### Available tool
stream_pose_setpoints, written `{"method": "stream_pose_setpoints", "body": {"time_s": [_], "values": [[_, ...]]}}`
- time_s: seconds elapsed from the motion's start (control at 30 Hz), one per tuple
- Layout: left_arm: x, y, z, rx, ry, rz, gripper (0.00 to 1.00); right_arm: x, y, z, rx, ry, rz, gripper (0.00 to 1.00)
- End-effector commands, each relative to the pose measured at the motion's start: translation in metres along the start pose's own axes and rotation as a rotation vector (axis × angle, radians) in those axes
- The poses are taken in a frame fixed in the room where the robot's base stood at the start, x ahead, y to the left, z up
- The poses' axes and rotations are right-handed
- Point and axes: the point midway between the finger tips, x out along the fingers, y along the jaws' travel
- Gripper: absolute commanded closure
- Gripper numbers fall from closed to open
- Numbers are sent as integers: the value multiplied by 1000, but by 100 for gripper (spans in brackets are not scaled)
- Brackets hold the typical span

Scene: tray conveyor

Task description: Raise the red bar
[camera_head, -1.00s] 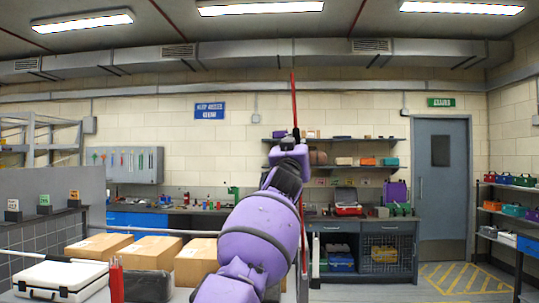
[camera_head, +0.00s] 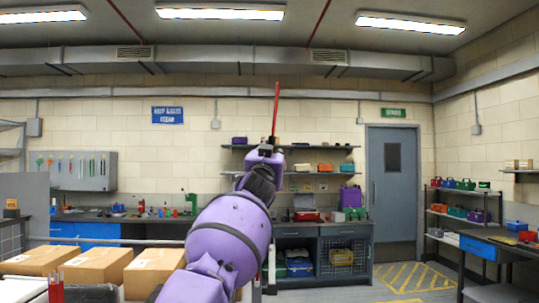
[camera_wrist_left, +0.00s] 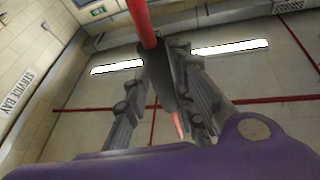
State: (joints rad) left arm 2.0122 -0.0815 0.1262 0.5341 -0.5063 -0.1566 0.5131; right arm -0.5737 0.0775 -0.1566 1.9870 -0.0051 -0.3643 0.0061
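The red bar (camera_head: 275,108) stands nearly upright in the head view, its top leaning slightly right, in front of the back wall. My left gripper (camera_head: 266,150) is around the bar at the end of my raised purple arm. In the left wrist view the red bar (camera_wrist_left: 143,22) runs down between the fingers of my left gripper (camera_wrist_left: 165,85), which look shut on it at a dark section. A thin red length shows low beside my arm; the part between is hidden behind the arm. My right gripper is not in view.
Cardboard boxes (camera_head: 98,267) stand at the lower left. A workbench (camera_head: 328,228) and shelves (camera_head: 310,147) line the back wall, with a blue-grey door (camera_head: 393,185) to the right. A dark table (camera_head: 500,244) is at the right edge. Floor before the door is open.

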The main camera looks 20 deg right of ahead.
Motion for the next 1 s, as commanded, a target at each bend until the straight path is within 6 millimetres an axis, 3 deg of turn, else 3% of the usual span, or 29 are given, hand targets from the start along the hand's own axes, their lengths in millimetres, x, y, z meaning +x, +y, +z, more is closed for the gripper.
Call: {"method": "stream_pose_setpoints", "body": {"time_s": [0.57, 1.0], "values": [[-4, -5, 0, -4, 3, -9, 65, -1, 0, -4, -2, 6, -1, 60], [-48, -1, 1, -7, 1, -1, 65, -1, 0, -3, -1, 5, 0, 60]]}}
